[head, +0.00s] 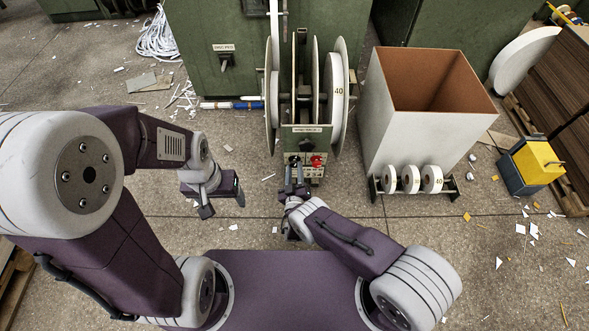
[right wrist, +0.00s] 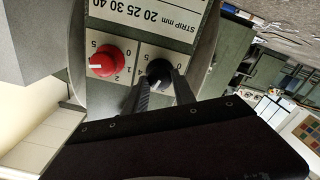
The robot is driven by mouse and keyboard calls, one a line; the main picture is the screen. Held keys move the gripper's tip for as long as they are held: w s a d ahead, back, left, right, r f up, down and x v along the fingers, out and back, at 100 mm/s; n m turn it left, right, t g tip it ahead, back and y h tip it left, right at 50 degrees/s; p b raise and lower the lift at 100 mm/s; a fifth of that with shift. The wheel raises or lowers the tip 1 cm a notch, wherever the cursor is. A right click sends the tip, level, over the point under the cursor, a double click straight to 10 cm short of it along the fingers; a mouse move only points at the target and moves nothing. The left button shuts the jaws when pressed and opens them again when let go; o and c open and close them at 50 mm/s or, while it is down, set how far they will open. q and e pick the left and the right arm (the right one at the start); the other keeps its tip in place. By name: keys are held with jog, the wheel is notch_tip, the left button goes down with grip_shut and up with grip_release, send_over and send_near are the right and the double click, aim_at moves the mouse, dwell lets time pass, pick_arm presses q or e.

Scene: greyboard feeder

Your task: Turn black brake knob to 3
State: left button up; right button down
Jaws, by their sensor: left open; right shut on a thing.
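The black brake knob (right wrist: 158,72) sits on the white dial panel beside the red knob in the right wrist view, where the panel appears upside down. My right gripper (right wrist: 163,88) is shut on the black knob, with a finger on each side. The knob's pointer cannot be made out, and the fingers hide part of its scale. In the head view my right gripper (head: 296,184) reaches up to the front of the feeder's panel. My left gripper (head: 223,205) is open and empty, to the left of the feeder and apart from it.
The red knob (right wrist: 103,61) is close to the held knob. Large strip reels (head: 337,95) stand above the panel. A tall open box (head: 425,130) and a rack with small rolls (head: 411,180) stand to the right. Floor left of the feeder is mostly free, with paper scraps.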

jog(key=shift+m, duration=0.6)
jog(key=c, duration=1)
grip_release()
jog(key=shift+c, duration=0.2)
